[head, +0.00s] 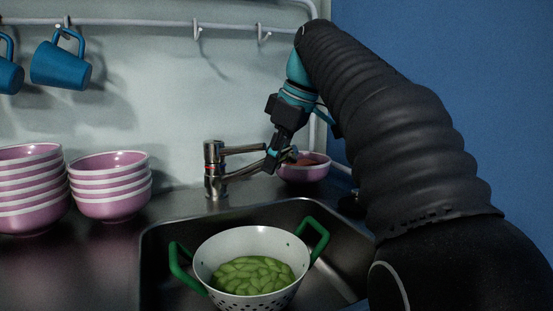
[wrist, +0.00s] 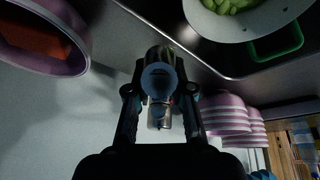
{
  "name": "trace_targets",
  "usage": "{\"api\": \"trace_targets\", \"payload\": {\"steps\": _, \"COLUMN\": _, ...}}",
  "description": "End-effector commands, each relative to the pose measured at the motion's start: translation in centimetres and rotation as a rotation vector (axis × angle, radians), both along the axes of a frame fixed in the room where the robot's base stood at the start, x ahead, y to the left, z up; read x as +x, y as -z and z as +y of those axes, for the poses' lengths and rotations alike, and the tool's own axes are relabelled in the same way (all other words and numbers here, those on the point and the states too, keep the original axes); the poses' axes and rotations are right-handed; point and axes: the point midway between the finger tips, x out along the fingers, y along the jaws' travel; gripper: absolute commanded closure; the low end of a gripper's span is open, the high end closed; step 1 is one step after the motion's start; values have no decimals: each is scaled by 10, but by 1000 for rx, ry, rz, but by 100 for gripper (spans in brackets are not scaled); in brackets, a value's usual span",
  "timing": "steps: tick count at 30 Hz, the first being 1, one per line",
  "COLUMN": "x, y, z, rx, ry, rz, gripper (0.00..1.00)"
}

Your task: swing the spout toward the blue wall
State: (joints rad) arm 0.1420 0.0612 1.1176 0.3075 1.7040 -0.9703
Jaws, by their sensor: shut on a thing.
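The metal faucet (head: 214,168) stands behind the sink. Its spout (head: 242,172) reaches right from the body, toward the side of the blue wall (head: 440,60). A lever (head: 243,149) sticks out above the spout. My gripper (head: 272,160) comes down from above and is shut on the spout near its outer end. In the wrist view, the round spout end (wrist: 158,80) sits between my two fingers, with the faucet body partly hidden behind it. The exact finger contact is dark and hard to make out.
A white colander (head: 215,249) with green pods sits in the sink (head: 155,235). A pink bowl (head: 303,174) with orange contents stands close behind my gripper. Stacked pink bowls (head: 110,185) stand at left. Blue mugs (head: 61,65) hang from a rail (head: 150,22).

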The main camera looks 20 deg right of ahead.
Motion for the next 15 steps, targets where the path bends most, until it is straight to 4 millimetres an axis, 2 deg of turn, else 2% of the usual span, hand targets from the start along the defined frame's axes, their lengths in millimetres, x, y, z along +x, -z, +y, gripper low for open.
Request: {"api": "trace_targets", "payload": {"steps": 15, "x": 7, "y": -1, "z": 2, "rx": 6, "ry": -40, "rz": -5, "gripper": 100}}
